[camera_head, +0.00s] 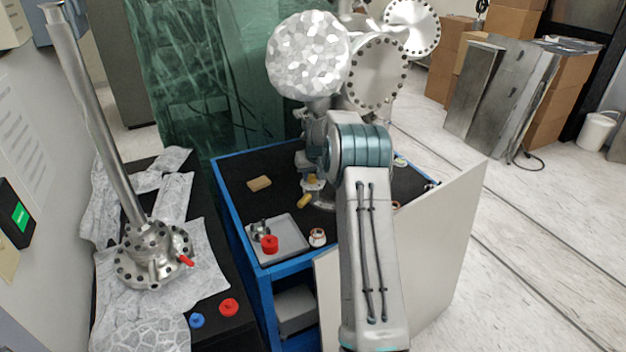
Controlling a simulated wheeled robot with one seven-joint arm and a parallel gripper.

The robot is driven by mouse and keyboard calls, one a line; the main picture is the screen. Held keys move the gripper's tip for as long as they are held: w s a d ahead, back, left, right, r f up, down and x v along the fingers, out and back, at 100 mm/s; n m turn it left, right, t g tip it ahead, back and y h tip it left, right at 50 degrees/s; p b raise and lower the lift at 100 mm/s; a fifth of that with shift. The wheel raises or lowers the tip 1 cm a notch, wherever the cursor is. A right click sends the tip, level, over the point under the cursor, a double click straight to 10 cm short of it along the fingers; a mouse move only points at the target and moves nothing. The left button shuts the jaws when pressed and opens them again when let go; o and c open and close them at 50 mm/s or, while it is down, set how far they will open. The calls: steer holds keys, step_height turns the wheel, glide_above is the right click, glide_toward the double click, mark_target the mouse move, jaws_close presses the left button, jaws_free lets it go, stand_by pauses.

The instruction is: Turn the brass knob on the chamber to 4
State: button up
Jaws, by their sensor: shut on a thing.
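The steel chamber (376,72) stands at the back of the blue-framed cart, with round bolted flanges and one foil-covered port (308,56). The small brass knob (312,184) shows low at the chamber's front, just above the black cart top. My arm reaches up from the bottom and bends toward it. My gripper (308,170) is at the knob, shut on it, small and partly hidden among the metal parts. The fingertips and the knob's number marks are too small to read.
On the cart (235,212) are a grey tray (289,245) with a red knob-like part (269,244), a tan block (259,183), a brass piece (304,202) and a tape roll (317,237). A tall steel tube (100,120) stands at left. A pale panel (440,240) leans at right.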

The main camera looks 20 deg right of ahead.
steer(key=m, duration=0.1)
steer(key=m+h+b, duration=0.1)
steer(key=shift+a+f+m, duration=0.15)
steer(key=shift+f+m, duration=0.05)
steer(key=shift+m, duration=0.2)
steer(key=m+g+h+b, duration=0.1)
steer(key=m, duration=0.2)
steer(key=shift+w+r+m, duration=0.1)
steer(key=shift+m, duration=0.2)
steer(key=m+g, duration=0.1)
steer(key=m, duration=0.1)
steer(key=shift+r+m+h, duration=0.1)
steer(key=shift+m+h, duration=0.3)
steer(key=m+g+p, duration=0.1)
steer(key=m, duration=0.2)
steer(key=shift+w+a+m+h+p, duration=0.1)
steer(key=shift+m+h+p, duration=0.2)
steer(key=shift+h+p, duration=0.1)
steer(key=m+g+p, duration=0.2)
steer(key=m+p, duration=0.2)
steer(key=m, duration=0.1)
steer(key=shift+w+r, duration=0.1)
steer(key=shift+m+p, duration=0.5)
steer(key=shift+p, duration=0.25)
steer(key=m+g+p, duration=0.1)
steer(key=p, duration=0.2)
steer(key=shift+w+r, duration=0.15)
steer(key=shift+f+m+p, duration=0.2)
steer(key=shift+m+p, duration=0.3)
steer(key=shift+p, duration=0.35)
